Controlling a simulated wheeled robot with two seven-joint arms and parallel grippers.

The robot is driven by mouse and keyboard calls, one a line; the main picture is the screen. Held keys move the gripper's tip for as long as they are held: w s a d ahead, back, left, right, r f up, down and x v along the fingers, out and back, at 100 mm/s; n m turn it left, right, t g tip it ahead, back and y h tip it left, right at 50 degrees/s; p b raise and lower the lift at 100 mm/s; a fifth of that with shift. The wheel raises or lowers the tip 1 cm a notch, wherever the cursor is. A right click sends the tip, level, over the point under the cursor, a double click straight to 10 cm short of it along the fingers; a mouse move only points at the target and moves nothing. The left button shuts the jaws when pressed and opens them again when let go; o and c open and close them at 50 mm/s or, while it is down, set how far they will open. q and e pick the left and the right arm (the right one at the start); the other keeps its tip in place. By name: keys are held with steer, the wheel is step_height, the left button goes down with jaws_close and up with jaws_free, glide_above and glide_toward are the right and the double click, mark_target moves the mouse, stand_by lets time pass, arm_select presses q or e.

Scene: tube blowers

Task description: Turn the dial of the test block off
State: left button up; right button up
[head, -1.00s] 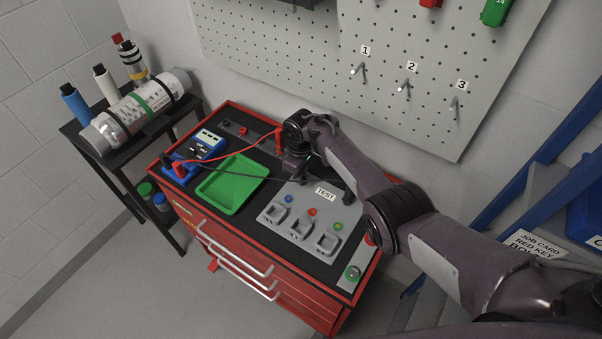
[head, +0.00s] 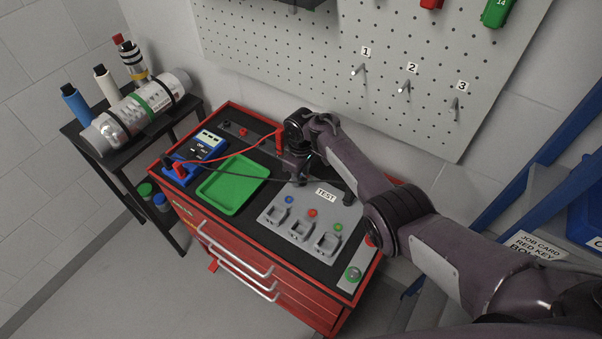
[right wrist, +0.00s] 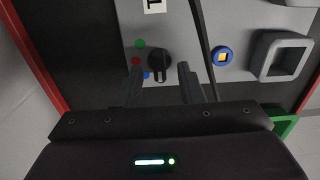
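The grey test block (head: 276,232) lies on the cart top, with a TEST label, several coloured buttons and square sockets. Its black dial (right wrist: 159,60) shows in the right wrist view, beside green, red and blue dots; the dial's narrow part points down in that picture. In the head view my right arm hides the dial. My right gripper (head: 296,180) is over the far part of the block. In the right wrist view its two fingers (right wrist: 160,82) are apart, one to each side of the dial's lower end; I cannot tell whether they touch it. My left gripper is out of view.
The red cart (head: 188,218) also carries a green tray (head: 233,184) and a blue multimeter (head: 196,158) with red and black leads. A dark cable runs close to my right gripper. A pegboard (head: 300,50) rises behind; a side stand (head: 180,130) holds a cylinder.

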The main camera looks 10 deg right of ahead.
step_height(320, 180, up, 7)
steer(key=shift+r, duration=0.15)
stand_by(0.6)
